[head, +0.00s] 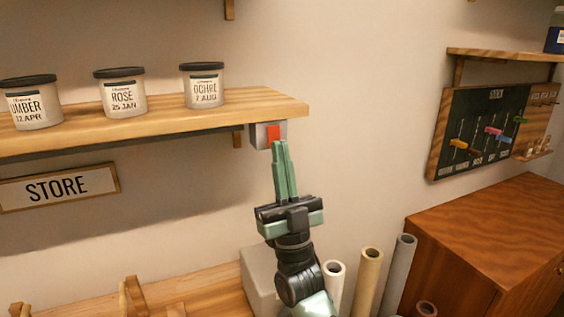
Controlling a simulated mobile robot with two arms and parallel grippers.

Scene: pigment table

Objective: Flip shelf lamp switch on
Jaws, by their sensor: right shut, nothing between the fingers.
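The lamp switch is a small grey plate (259,137) with a red rocker (273,134), on the wall under the right end of the wooden shelf (180,112). My right gripper (280,146) is shut and empty. Its green fingers point up, and their tips appear right at the lower edge of the red rocker. I cannot tell whether they touch it. The tips cover the bottom of the rocker. Whether the switch is on or off cannot be told. No lamp is clearly in view. My left gripper is not in view.
Jars labelled UMBER (32,105), ROSE (121,94) and OCHRE (204,88) stand on the shelf. A STORE sign (58,187) hangs below.

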